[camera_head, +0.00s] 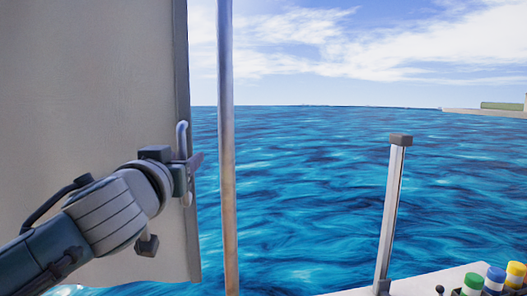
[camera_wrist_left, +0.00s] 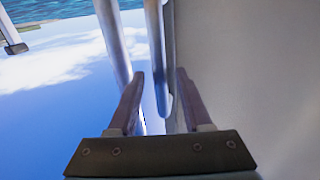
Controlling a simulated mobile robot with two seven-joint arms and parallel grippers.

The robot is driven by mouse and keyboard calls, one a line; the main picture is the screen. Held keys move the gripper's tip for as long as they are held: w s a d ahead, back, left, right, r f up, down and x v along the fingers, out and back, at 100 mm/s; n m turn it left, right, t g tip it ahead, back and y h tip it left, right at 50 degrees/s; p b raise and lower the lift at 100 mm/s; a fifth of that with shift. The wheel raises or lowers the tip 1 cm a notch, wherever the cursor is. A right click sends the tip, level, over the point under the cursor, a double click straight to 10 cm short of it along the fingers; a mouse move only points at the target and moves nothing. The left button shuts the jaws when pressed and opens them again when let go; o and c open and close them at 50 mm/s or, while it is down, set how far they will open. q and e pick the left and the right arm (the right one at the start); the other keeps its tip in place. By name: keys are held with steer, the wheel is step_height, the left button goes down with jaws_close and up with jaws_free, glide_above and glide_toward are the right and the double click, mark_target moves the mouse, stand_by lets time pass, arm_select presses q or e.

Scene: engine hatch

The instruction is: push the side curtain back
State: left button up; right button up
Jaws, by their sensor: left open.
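The side curtain (camera_head: 95,85) is a large pale grey sheet with a darker edge strip, filling the left of the head view. It also fills the right of the left wrist view (camera_wrist_left: 255,75). A light grey curved handle (camera_head: 182,135) stands at its right edge. My left gripper (camera_head: 193,165) is at this edge by the handle's lower part. In the left wrist view its two fingers (camera_wrist_left: 160,74) are apart, and the handle bar (camera_wrist_left: 155,35) shows between them. I cannot tell whether they touch it. My right gripper is not in view.
A thin vertical pole (camera_head: 228,150) stands just right of the curtain edge. Further right is a pale post (camera_head: 392,200) with a dark cap. Several bottles with coloured caps (camera_head: 494,278) stand on a white ledge at the lower right. Open water lies beyond.

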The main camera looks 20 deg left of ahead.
arm_select(q)
steer(key=shift+w+a, duration=0.15)
steer(key=shift+w, duration=0.2)
jaws_close()
stand_by(1.3)
